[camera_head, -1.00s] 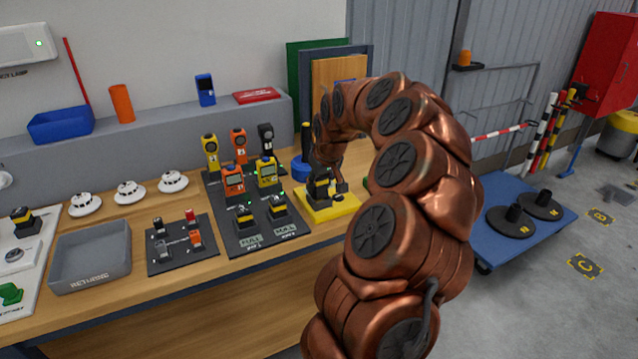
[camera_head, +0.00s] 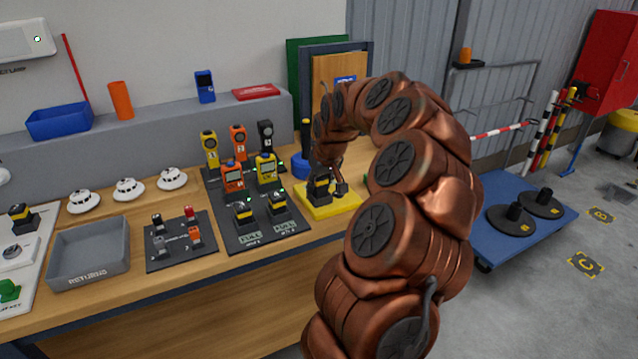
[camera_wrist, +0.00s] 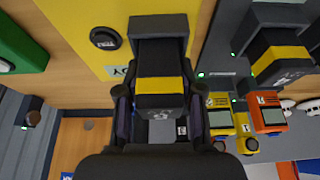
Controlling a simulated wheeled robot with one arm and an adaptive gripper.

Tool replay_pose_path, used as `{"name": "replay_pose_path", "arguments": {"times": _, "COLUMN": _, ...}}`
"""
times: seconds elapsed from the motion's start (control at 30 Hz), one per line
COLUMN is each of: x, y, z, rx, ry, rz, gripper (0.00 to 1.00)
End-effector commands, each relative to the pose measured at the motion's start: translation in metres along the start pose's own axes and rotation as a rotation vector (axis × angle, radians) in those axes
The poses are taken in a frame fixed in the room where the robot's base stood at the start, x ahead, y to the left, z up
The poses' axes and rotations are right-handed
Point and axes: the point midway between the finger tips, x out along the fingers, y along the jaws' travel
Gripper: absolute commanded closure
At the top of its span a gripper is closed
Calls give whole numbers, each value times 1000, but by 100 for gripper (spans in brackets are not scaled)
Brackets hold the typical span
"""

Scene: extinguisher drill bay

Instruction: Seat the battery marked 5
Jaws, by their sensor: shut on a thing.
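My gripper (camera_wrist: 158,100) has a finger on each side of a black battery with a yellow band (camera_wrist: 158,84), shut on it. Its mark is too small to read surely. The battery also shows in the head view (camera_head: 319,186), upright in a dark holder on the yellow base (camera_head: 345,202). Whether it is fully down in the holder cannot be told. My gripper is largely hidden behind my arm in the head view.
A grey returns tray (camera_head: 90,255) and a dark mat with small parts (camera_head: 180,255) lie to the left. Yellow and orange meters (camera_head: 233,177) stand behind the charging batteries. A blue round stand (camera_head: 302,165) is close behind the yellow base.

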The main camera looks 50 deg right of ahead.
Motion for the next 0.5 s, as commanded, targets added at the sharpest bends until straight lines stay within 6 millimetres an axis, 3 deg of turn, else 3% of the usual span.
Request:
{"name": "replay_pose_path", "arguments": {"times": 0.47, "x": 4, "y": 0, "z": 2, "rx": 0, "ry": -1, "rz": 0, "gripper": 100}}
{"name": "replay_pose_path", "arguments": {"times": 0.5, "x": 4, "y": 0, "z": 2, "rx": 0, "ry": -1, "rz": 0, "gripper": 61}}
